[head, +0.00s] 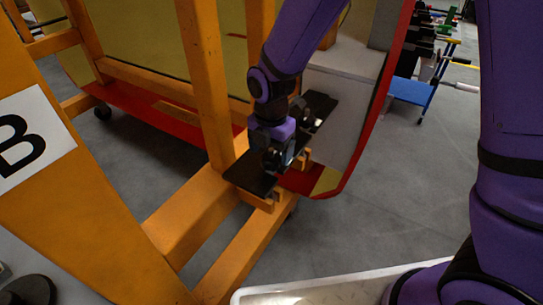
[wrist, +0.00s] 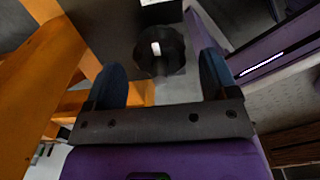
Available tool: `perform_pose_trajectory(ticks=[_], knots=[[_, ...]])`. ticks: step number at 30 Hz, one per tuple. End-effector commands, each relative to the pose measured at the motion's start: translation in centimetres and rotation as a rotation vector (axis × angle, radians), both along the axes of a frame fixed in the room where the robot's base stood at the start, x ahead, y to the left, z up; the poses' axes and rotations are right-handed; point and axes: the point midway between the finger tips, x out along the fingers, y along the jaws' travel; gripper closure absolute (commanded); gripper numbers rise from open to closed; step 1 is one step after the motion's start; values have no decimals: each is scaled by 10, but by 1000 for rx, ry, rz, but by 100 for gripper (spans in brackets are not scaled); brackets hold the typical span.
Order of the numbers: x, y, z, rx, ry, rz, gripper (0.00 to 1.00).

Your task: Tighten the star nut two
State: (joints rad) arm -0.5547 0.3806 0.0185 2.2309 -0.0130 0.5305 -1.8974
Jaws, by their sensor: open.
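A black star nut (wrist: 158,48) with a pale bolt end at its centre shows in the wrist view. It lies between and slightly beyond the two dark blue fingers of my gripper (wrist: 161,66). The fingers are open, with a visible gap on each side of the nut. In the head view my gripper (head: 273,160) is above a black plate (head: 249,178) on the orange frame, and it hides the nut there. A small dark and metallic part (head: 308,120), perhaps another nut, sits farther up the plate. I cannot tell which nut is number two.
The orange frame (head: 205,75) has posts and beams close to my arm. A red-edged, yellow and grey nosecone panel (head: 343,105) stands behind the plate. A blue cart (head: 411,90) is at the far right. Grey floor (head: 415,185) is clear to the right.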

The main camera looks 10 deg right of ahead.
Motion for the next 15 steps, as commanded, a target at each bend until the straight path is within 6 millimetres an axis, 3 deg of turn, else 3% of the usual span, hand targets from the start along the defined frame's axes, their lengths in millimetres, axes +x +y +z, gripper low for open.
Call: perform_pose_trajectory(ticks=[6, 15], knots=[[0, 0, -21, -1, 1, 0, 20], [0, 0, -25, 0, -1, -1, 20]])
